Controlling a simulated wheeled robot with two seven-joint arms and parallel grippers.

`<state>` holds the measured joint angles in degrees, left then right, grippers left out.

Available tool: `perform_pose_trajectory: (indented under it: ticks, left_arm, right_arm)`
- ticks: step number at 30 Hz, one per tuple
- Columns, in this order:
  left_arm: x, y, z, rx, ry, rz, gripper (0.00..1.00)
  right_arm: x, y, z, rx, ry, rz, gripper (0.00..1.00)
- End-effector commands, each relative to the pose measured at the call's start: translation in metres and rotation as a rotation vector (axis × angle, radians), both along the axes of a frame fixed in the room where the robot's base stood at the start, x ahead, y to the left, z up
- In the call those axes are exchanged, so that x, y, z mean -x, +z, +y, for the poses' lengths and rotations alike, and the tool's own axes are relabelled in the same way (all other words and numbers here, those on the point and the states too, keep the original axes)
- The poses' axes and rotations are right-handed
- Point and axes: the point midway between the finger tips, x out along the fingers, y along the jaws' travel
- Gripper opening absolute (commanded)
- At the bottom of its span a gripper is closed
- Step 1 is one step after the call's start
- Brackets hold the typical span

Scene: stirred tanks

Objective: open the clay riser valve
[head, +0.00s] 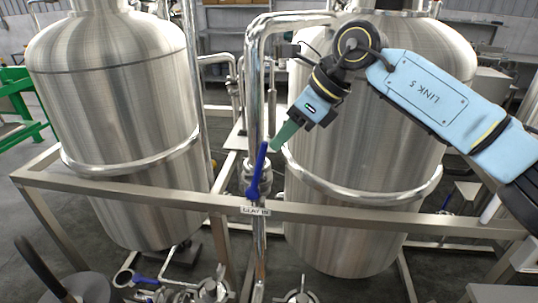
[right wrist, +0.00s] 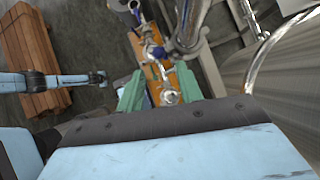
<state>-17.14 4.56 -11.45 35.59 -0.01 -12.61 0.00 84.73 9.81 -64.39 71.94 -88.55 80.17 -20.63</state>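The clay riser valve has a blue lever (head: 258,170) on a vertical steel pipe, above a white label (head: 255,211) that seems to read CLAY. The lever points up, tilted slightly right at its top. My right gripper (head: 277,146) is just right of the lever's top and looks apart from it. In the right wrist view, the green fingers of my right gripper (right wrist: 160,90) are spread, and I see nothing clearly held between them. What looks like my left gripper (right wrist: 101,78) is small at the left of that view; its fingers cannot be made out.
Large steel tanks stand left (head: 115,110) and right (head: 350,150) of the riser pipe (head: 254,90). Lower pipework with another blue handle (head: 146,280) is at the bottom. Wooden planks (right wrist: 35,50) lie on the floor.

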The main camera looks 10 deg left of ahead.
Motion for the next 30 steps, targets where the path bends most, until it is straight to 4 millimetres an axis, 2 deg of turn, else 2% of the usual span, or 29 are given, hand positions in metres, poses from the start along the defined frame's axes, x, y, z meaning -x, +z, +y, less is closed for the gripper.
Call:
perform_pose_trajectory:
  ticks: [3,9,21,23,26,30]
  left_arm:
    - [0.000,-0.007,0.000,0.000,0.000,0.000,0.36]
    - [0.000,-0.009,0.000,0.000,0.000,0.001,0.36]
    - [0.001,-0.010,0.000,0.000,0.000,0.001,0.36]
    - [0.001,-0.010,0.000,0.000,0.000,0.002,0.36]
    - [0.001,-0.010,0.000,0.000,0.000,0.002,0.36]
    - [0.001,-0.010,0.000,0.000,0.000,0.002,0.36]
  right_arm:
    - [0.001,0.019,-0.014,0.000,-0.001,-0.004,0.36]
    - [0.002,0.037,-0.025,0.000,-0.001,-0.001,0.36]
    - [0.003,0.040,-0.026,-0.006,0.001,0.003,0.36]
    - [0.006,0.037,-0.021,-0.035,0.008,0.015,0.36]
    - [0.018,0.029,0.002,-0.166,0.027,0.068,0.36]
    - [0.048,0.029,0.045,-0.521,0.026,0.224,0.36]
